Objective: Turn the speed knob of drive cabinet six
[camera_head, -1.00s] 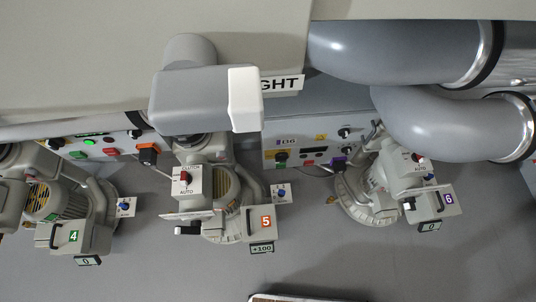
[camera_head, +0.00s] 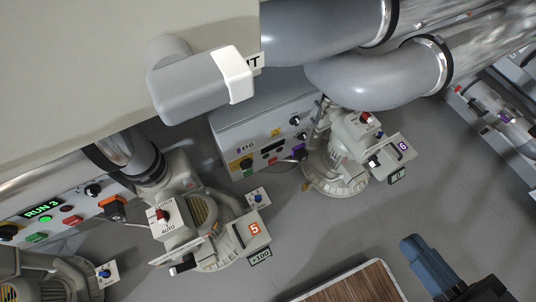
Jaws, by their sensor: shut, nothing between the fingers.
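The drive cabinet marked D6 (camera_head: 228,128) stands at the upper middle, a grey box with its panel facing me at a slant. A black knob (camera_head: 295,121) sits on its upper right, and a second small knob is just below it. I cannot read which is the speed knob. My gripper (camera_head: 413,246) shows at the bottom right, blue-fingered and shut, empty, well away from the cabinet and below blower six.
Blower six (camera_head: 370,140) stands right of the cabinet. Blower five (camera_head: 190,215) is at lower left, its display reading +100. Large grey pipes (camera_head: 370,80) cross above the cabinet. A wood-topped surface (camera_head: 355,288) is at the bottom; open floor (camera_head: 330,235) lies between.

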